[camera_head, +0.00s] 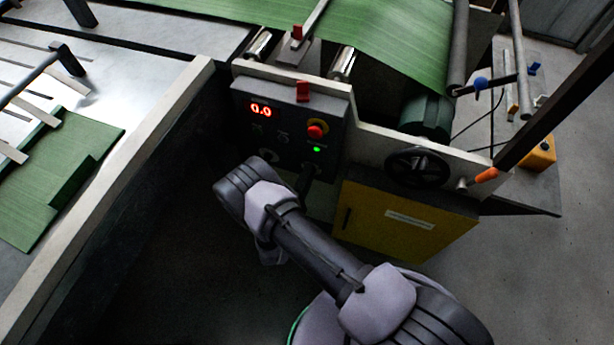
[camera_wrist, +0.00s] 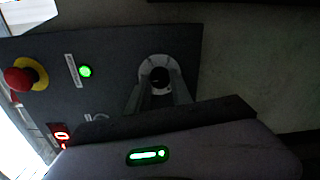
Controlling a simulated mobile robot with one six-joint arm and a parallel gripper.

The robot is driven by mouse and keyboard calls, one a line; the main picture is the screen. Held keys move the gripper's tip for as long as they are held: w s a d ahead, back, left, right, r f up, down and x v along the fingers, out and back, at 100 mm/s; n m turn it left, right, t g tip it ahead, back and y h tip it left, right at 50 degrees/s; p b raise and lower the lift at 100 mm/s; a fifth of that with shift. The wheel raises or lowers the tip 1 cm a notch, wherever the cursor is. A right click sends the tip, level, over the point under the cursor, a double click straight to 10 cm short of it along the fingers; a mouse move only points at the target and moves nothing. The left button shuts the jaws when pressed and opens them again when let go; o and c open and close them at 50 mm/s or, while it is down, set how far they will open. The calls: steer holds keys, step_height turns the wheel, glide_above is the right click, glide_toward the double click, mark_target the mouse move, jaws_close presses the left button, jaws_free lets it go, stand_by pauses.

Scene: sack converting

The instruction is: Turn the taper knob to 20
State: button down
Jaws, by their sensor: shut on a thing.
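The dark control panel (camera_head: 290,125) carries a red display (camera_head: 261,109) that reads 0.0. In the wrist view, a round dial with a dark knob (camera_wrist: 158,76) at its centre sits on the panel. My gripper (camera_wrist: 159,88) reaches to this knob, with its two fingers shut on either side of it. In the head view, my gripper (camera_head: 308,174) is at the lower right of the panel and the knob is hidden behind it. Its label and the pointer's setting cannot be read.
A red stop button on a yellow collar (camera_head: 317,129) and a lit green lamp (camera_head: 317,149) sit above my gripper. Another round dial (camera_head: 268,156) is to the left. A yellow cabinet (camera_head: 400,222) and a black handwheel (camera_head: 417,167) stand to the right.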

steer(key=c, duration=1.1)
jaws_free()
steer(key=shift+c, duration=0.2)
steer(key=p+v, duration=0.4)
steer(key=v, duration=1.3)
steer(key=shift+s, duration=0.25)
steer(key=shift+a, duration=0.1)
